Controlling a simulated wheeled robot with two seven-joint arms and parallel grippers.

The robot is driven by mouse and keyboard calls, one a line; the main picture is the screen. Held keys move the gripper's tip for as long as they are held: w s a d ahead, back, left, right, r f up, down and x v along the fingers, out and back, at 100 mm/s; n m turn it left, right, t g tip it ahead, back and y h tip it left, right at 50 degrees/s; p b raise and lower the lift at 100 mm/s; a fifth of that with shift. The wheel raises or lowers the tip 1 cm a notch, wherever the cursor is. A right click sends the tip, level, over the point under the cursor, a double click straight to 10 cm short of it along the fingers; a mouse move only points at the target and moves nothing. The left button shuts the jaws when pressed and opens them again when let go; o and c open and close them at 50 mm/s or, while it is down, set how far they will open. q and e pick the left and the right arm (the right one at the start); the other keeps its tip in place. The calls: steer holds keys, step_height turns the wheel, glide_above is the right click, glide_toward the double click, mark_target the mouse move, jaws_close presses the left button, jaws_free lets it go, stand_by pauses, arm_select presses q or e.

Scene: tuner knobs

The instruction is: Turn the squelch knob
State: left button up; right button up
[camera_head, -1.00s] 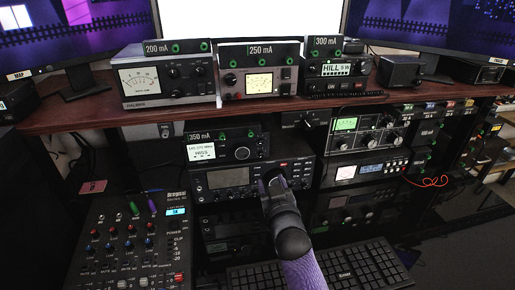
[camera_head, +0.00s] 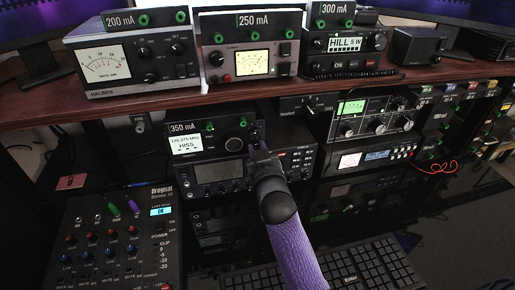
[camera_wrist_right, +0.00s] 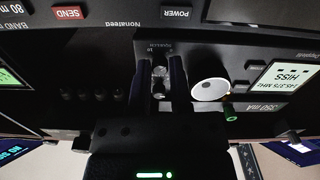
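The small radio marked 350 mA (camera_head: 187,146) has a lit screen reading HISS (camera_head: 186,143) and a large round knob (camera_head: 234,145). My right gripper (camera_head: 257,143) is at the right end of its front. The fingers are apart, with a visible gap on each side of the knobs. The large knob (camera_wrist_right: 209,89) is beside one finger. My left gripper is not in view.
A larger radio (camera_head: 221,172) is directly below the small one. Meter units stand on the wooden shelf (camera_head: 175,98) above. A mixer (camera_head: 115,245) is at the lower left, a keyboard (camera_head: 350,272) at the bottom. More radios (camera_head: 372,125) are on the right.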

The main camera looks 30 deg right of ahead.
steer(key=shift+c, duration=1.2)
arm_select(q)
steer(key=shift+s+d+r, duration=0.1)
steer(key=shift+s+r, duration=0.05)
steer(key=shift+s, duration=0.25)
arm_select(e)
jaws_close()
steer(key=m+p, duration=0.2)
steer(key=m, duration=0.1)
steer(key=shift+r, duration=0.3)
steer(key=shift+f+m+p, duration=0.25)
steer(key=shift+m+p, duration=0.2)
steer(key=shift+m, duration=0.65)
steer(key=shift+f, duration=0.1)
steer(key=o, duration=0.8)
jaws_free()
steer(key=shift+c, duration=0.2)
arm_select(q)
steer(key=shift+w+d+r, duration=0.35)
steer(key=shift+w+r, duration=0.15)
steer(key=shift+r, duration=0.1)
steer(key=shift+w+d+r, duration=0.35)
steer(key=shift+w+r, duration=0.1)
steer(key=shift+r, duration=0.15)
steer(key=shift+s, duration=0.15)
arm_select(e)
steer(key=shift+s, duration=0.1)
